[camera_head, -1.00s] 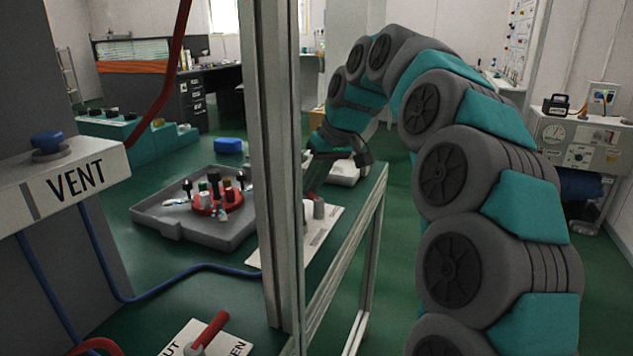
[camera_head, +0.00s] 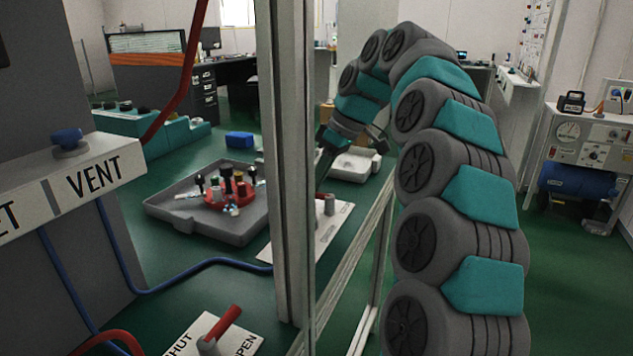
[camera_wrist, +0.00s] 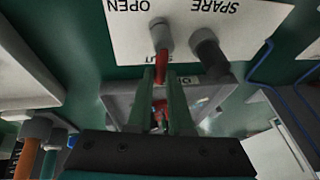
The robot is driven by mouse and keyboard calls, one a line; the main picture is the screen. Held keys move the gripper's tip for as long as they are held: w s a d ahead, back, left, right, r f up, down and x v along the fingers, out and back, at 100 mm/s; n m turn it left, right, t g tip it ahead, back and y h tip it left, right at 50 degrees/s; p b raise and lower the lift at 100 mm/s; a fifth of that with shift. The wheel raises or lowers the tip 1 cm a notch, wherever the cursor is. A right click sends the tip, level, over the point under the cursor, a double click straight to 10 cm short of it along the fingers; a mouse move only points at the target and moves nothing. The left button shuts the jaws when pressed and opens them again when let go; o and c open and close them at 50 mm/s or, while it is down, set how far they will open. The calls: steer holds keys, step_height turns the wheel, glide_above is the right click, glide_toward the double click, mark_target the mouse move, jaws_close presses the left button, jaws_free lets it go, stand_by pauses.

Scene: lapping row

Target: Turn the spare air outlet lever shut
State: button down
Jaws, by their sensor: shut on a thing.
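In the wrist view the spare outlet lever (camera_wrist: 161,62) is a red handle on a grey round hub, on a white plate (camera_wrist: 185,12) marked OPEN and SPARE. A third word beside the handle is partly covered. The handle points toward the bottom of the picture, between the two green fingers of my gripper (camera_wrist: 163,98), which is shut on it. In the head view my gripper (camera_head: 324,166) is partly hidden behind an upright post. The white plate (camera_head: 335,238) with grey hubs lies below it.
The upright post (camera_head: 285,150) stands close left of my arm. Another red lever (camera_head: 222,325) on a SHUT/OPEN plate is at the front. A VENT box (camera_head: 125,165) is at left. A grey tray (camera_head: 200,228) with small parts lies beyond. A dark-handled hub (camera_wrist: 208,48) sits beside the lever.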

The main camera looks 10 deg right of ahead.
stand_by(0.4)
steer(key=c, duration=0.8)
jaws_free()
steer(key=shift+c, duration=0.2)
steer(key=shift+r, duration=0.1)
